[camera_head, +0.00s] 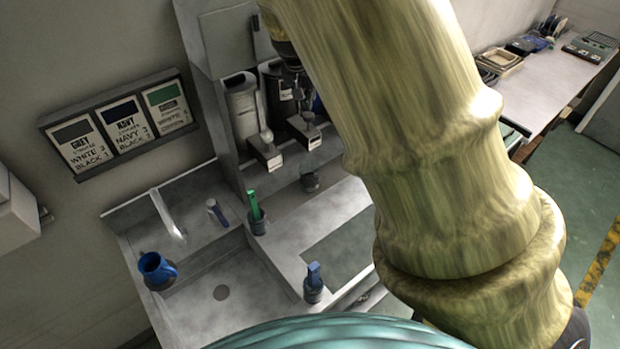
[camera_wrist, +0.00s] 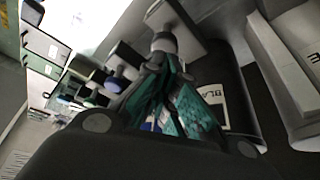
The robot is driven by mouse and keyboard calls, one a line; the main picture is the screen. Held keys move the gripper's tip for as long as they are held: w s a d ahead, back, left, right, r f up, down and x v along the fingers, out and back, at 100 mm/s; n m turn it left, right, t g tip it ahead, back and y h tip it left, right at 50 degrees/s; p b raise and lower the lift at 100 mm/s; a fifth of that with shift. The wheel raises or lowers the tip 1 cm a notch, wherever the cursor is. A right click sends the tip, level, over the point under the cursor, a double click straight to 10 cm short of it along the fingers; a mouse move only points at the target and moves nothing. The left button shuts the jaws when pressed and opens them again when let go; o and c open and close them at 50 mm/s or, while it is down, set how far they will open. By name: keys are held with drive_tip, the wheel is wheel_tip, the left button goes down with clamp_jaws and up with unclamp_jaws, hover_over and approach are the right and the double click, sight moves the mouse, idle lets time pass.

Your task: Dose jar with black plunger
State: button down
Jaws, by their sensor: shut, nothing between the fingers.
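The black dispenser (camera_head: 274,88) stands at the back of the bench, to the right of the white one, partly hidden by my arm. Its label, reading "BLA", shows in the wrist view (camera_wrist: 212,97). Its grey spout block (camera_head: 302,132) juts forward. A small grey jar (camera_head: 310,182) stands upright below that block. My gripper (camera_head: 306,108) is shut and empty, pointing down in front of the black dispenser, just above the spout block. In the wrist view its teal fingers (camera_wrist: 165,75) are together, with a round grey piece at their tips. I cannot tell whether they touch it.
The white dispenser (camera_head: 242,108) stands close on the left. A recipe board (camera_head: 118,122) hangs on the wall.

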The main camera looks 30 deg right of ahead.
drive_tip(key=shift+r, duration=2.35)
drive_tip(key=shift+s, duration=0.1)
